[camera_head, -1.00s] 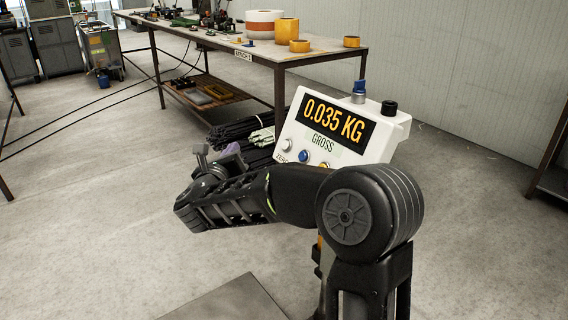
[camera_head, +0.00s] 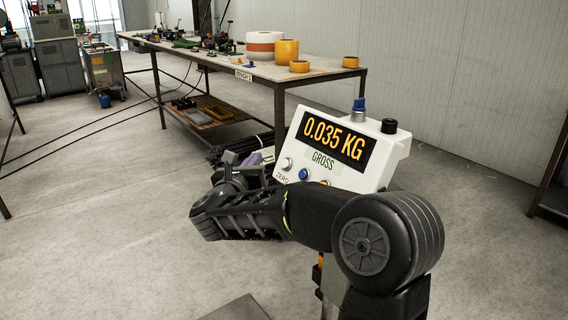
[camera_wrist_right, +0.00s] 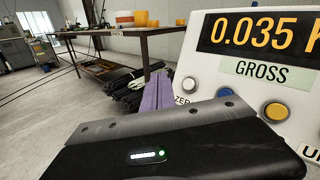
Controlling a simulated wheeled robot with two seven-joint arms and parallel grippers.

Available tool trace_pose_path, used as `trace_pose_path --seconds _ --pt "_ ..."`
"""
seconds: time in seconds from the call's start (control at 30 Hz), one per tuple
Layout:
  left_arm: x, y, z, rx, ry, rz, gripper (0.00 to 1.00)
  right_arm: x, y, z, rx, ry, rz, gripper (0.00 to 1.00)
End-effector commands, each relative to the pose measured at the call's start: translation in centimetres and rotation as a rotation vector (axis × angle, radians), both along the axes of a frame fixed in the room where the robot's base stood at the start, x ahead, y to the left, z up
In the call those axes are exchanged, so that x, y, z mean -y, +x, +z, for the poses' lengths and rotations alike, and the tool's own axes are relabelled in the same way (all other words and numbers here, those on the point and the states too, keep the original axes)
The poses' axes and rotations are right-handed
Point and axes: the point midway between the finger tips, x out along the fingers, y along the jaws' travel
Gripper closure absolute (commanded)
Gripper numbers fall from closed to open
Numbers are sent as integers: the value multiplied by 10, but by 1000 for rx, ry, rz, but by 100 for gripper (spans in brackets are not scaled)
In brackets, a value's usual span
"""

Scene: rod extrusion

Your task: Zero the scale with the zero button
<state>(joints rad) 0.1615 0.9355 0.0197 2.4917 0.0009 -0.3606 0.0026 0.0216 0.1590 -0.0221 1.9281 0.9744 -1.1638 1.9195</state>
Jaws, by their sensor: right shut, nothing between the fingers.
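The white scale indicator (camera_head: 380,160) reads 0.035 KG, with GROSS below the digits. Its silver zero button (camera_head: 287,164), labelled ZERO, is at the lower left of the panel, beside a blue button (camera_head: 303,174). The zero button also shows in the right wrist view (camera_wrist_right: 190,86). My right gripper (camera_head: 253,158) is shut and empty, just left of the zero button. Its purple fingertips (camera_wrist_right: 157,92) appear left of the button in the wrist view, with a gap in the picture. My forearm hides the panel's lower edge. My left gripper is out of view.
A workbench (camera_head: 225,61) with tape rolls and tools stands behind the indicator. Black cable bundles (camera_wrist_right: 128,90) lie behind my fingertips. A grey plate edge (camera_head: 238,310) shows at the bottom. The floor at left is mostly clear.

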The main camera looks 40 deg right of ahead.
Motion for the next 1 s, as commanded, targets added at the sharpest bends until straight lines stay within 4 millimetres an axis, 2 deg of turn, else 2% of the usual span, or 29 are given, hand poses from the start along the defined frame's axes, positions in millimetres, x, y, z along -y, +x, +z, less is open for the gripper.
trace_pose_path --seconds 0.23,0.3,0.43,0.6,1.0 --pt "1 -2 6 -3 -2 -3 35 31 -4 -14 -3 0 -1 100" --pt "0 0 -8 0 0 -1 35 38 -4 -24 0 1 -1 100" --pt "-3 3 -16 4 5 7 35 49 -5 -27 0 1 -1 100" --pt "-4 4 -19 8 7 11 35 55 -6 -27 -1 -1 0 100" --pt "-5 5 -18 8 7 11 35 55 -6 -26 -1 0 1 100"
